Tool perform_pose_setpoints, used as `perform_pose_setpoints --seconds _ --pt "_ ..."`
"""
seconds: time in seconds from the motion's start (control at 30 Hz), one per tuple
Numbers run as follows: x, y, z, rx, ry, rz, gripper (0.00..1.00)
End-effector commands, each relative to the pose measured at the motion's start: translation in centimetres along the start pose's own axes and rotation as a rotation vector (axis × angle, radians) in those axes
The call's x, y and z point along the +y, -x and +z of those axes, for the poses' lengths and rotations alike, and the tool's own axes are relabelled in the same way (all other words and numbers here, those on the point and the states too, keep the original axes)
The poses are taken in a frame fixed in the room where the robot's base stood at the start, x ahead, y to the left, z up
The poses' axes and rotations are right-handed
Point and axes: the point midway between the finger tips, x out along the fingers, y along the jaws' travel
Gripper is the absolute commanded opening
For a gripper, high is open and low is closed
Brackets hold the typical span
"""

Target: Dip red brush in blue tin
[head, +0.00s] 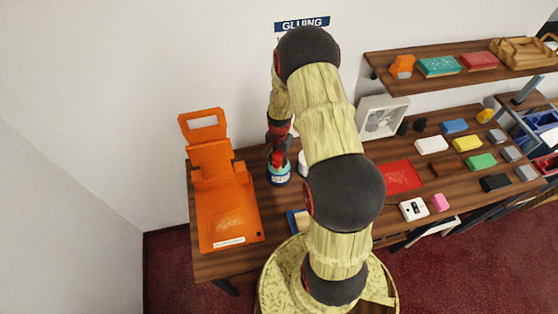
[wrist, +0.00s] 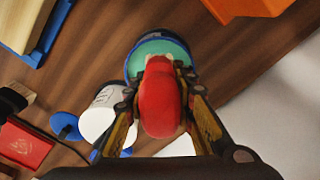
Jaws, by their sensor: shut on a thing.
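My gripper (head: 279,146) points down at the left part of the counter and is shut on the red brush (wrist: 160,98). The brush's rounded red end faces the wrist camera and hides its lower part. The blue tin (head: 279,181) stands upright directly below, with a pale label and a blue rim. In the wrist view the blue tin (wrist: 131,66) shows a teal round top behind the brush. The brush's red body (head: 277,159) overlaps the tin's top in the head view. The bristles are hidden, so I cannot tell how deep they are.
A white tin (head: 302,165) stands close on the right of the blue tin. A blue disc (wrist: 65,125) lies nearby. A large orange stand (head: 226,205) fills the counter's left end. A red sheet (head: 401,176) and several coloured blocks lie to the right.

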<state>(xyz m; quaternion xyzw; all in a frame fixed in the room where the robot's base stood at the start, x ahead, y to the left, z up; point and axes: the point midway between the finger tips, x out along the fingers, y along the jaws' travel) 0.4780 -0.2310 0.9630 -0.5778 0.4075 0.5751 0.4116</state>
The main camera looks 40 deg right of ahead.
Motion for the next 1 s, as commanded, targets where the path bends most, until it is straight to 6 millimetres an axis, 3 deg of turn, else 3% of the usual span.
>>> perform_pose_setpoints --seconds 1.0 --pt "0.0 -1.0 0.0 0.0 0.0 0.0 0.05"
